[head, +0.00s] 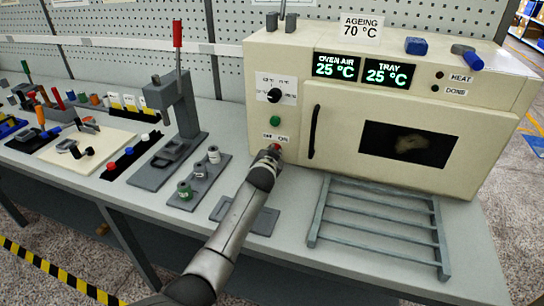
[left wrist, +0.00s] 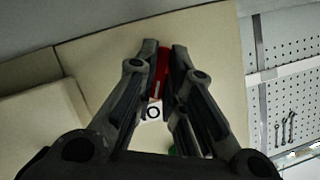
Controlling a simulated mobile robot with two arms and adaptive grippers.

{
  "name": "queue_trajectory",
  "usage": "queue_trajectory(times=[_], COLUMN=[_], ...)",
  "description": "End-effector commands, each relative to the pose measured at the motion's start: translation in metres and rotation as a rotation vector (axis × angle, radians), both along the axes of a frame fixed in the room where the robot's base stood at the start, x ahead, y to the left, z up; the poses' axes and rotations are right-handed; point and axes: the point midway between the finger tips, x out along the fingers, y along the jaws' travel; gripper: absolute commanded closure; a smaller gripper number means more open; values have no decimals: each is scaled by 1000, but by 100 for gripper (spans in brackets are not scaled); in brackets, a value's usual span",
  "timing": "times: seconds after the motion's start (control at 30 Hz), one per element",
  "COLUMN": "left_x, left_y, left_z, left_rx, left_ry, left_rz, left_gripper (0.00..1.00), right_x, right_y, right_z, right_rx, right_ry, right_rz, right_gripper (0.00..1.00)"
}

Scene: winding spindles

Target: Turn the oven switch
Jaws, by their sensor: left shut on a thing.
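The ageing oven (head: 385,105) is a cream box on the bench, with its door closed. Its displays read oven air 25 °C and tray 25 °C. My left gripper (head: 272,151) is at the low left of its front panel, at the red switch (head: 277,147) beside an off/on label. In the left wrist view my left gripper (left wrist: 160,62) has its fingers closed around the red switch (left wrist: 158,75). The fingers hide part of the switch, so I cannot tell its setting. My right gripper is in neither view.
A black knob (head: 274,95) and a green button (head: 275,121) sit above the switch. A grey rack (head: 380,224) lies before the oven. A spool holder (head: 196,186) and a press (head: 180,110) stand to the left. A blue piece (head: 416,46) rests on the oven top.

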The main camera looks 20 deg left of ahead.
Motion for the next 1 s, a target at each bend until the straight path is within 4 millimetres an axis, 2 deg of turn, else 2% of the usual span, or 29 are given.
queue_trajectory(times=[0.4,0.9,0.93,1.0], left_x=[0,0,0,0], left_y=[-1,-1,-1,-1], left_z=[-1,-1,-1,-1], left_rx=[162,180,180,180], left_ry=[-6,-6,-6,-6], left_rz=[0,-1,-1,-1], left_gripper=[100,100,87,78], right_x=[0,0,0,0], right_y=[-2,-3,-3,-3], right_z=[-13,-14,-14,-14], right_rx=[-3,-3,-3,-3], right_ry=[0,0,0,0], right_rz=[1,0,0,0], right_gripper=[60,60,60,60])
